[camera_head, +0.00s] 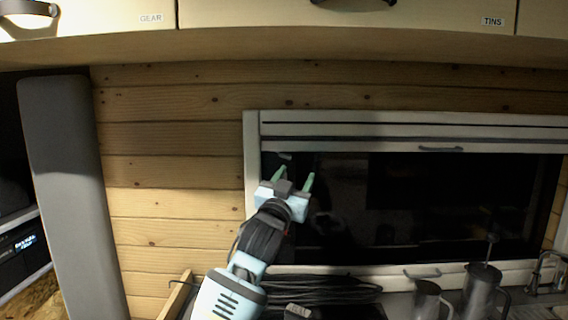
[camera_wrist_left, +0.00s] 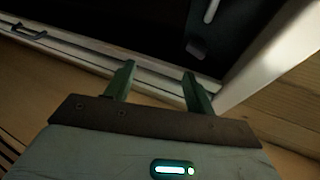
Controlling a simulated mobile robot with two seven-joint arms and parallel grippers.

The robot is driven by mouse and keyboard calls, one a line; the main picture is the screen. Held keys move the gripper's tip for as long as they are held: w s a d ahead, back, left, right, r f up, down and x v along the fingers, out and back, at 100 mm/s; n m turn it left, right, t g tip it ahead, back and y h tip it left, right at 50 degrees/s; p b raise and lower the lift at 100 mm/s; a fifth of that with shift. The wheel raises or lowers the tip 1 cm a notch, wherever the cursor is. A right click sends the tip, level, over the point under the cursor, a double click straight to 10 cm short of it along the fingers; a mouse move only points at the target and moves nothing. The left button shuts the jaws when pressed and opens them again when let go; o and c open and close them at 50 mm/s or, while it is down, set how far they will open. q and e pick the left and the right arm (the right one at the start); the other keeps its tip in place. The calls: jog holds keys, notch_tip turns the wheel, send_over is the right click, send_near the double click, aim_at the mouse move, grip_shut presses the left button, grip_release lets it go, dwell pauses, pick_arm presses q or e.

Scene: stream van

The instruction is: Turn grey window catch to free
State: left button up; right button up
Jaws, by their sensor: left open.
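The window (camera_head: 400,200) has dark glass in a pale frame. A small grey piece, which looks like the catch (camera_head: 285,156), shows at the window's upper left corner, just above my left gripper's fingertips. In the left wrist view the catch (camera_wrist_left: 211,11) shows as a light grey lever, with a darker grey block (camera_wrist_left: 197,48) near it, beyond the fingertips. My left gripper (camera_head: 294,176) is open, with its two green fingers apart and nothing between them; it also shows in the left wrist view (camera_wrist_left: 158,70). The fingers appear apart from the catch. My right gripper is not in view.
A blind rail with a dark handle (camera_head: 441,149) runs along the window's top. Cupboards (camera_head: 400,15) overhang above. Below stand a coiled black cable (camera_head: 325,288), metal jugs (camera_head: 481,290) and a tap (camera_head: 548,268). A grey padded panel (camera_head: 65,190) stands at left.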

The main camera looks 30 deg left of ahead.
aim_at(285, 155)
pick_arm(q)
jog(key=a+y, duration=0.1)
jog(key=a+g+y, duration=0.1)
jog(key=y, duration=0.1)
jog(key=a+y, duration=0.1)
jog(key=a, duration=0.1)
jog(key=shift+s+a+f+y, duration=0.1)
jog(key=shift+s+f+y, duration=0.2)
jog(key=shift+y, duration=0.1)
jog(key=shift+w+r, duration=0.1)
jog(key=shift+w, duration=0.05)
jog(key=shift+x, duration=3.75)
